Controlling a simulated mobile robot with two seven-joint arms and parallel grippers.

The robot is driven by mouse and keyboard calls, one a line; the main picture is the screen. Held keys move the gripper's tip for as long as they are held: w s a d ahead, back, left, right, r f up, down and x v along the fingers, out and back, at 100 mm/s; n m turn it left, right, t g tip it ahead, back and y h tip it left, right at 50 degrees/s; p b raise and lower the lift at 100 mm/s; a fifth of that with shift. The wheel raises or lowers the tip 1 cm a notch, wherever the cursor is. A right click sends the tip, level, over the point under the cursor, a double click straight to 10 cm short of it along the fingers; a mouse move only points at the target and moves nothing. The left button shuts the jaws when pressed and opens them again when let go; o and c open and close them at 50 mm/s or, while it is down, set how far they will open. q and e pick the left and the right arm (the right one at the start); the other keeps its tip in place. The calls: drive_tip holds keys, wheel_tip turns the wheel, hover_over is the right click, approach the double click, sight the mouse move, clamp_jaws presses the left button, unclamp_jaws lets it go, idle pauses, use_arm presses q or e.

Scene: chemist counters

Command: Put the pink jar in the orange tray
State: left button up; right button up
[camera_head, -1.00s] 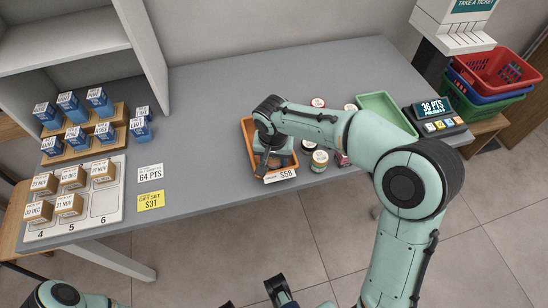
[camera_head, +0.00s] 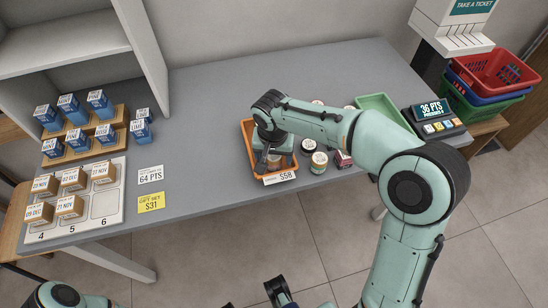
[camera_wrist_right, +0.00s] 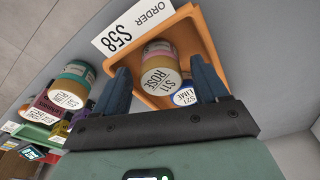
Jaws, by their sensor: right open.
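The orange tray (camera_head: 247,128) sits near the front edge of the grey counter, with an S58 order card at its front. My right gripper (camera_wrist_right: 160,66) is over the tray, its fingers open. The pink jar (camera_wrist_right: 158,62), with a gold band and a ROSE label, is inside the tray between the spread fingers, with gaps showing at its sides. A blue-edged jar labelled LIME (camera_wrist_right: 184,95) is also in the tray. In the head view my right gripper (camera_head: 268,163) partly hides the jars. Dark blue finger-like parts at the bottom edge may be my left gripper (camera_head: 278,287).
A green tray (camera_head: 385,108) and a points display (camera_head: 433,108) are farther right. Boxes on a numbered board (camera_head: 105,205) and blue boxes on wooden steps are at left.

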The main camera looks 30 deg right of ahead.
sight(273, 161)
drive_tip(key=r, duration=0.3)
drive_tip(key=r+p, duration=0.1)
drive_tip(key=r, duration=0.2)
drive_tip(key=s+a+r, duration=0.1)
drive_tip(key=r, duration=0.2)
drive_tip(key=shift+r+p, duration=0.25)
drive_tip(key=shift+p, duration=0.05)
